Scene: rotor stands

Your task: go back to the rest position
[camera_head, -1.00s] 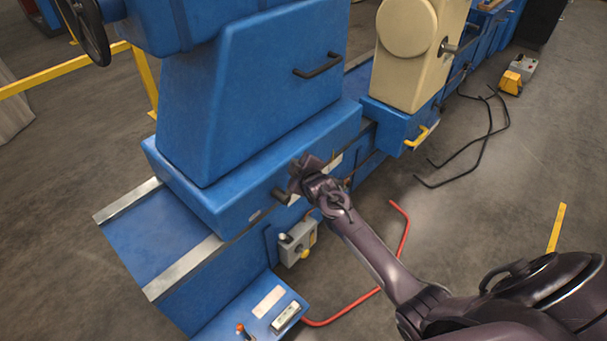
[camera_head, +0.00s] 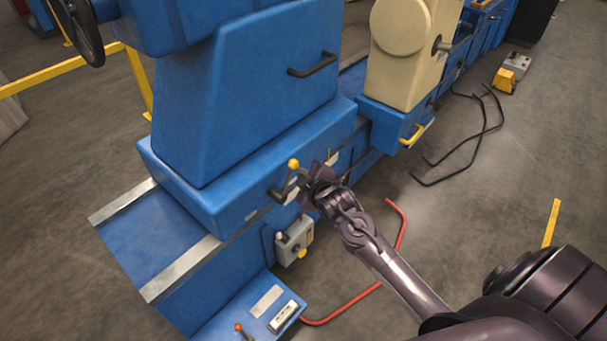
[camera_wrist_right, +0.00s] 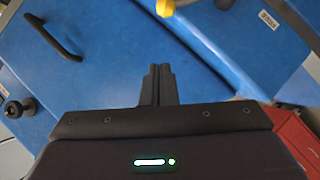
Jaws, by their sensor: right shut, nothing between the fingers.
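My right gripper (camera_head: 318,178) is in front of the blue machine stand (camera_head: 245,95), close to a lever with a yellow knob (camera_head: 293,163). In the right wrist view its two fingers (camera_wrist_right: 158,84) are together with nothing between them. The yellow knob (camera_wrist_right: 165,8) shows there at the top edge, apart from the fingertips. My right arm reaches in from the lower right. My left gripper is not in view.
A grey control box (camera_head: 295,241) hangs on the machine's side. A red bent bar (camera_head: 345,303) and black bent bars (camera_head: 470,150) lie on the floor. A cream stand (camera_head: 405,55) is farther back. Open floor lies to the right.

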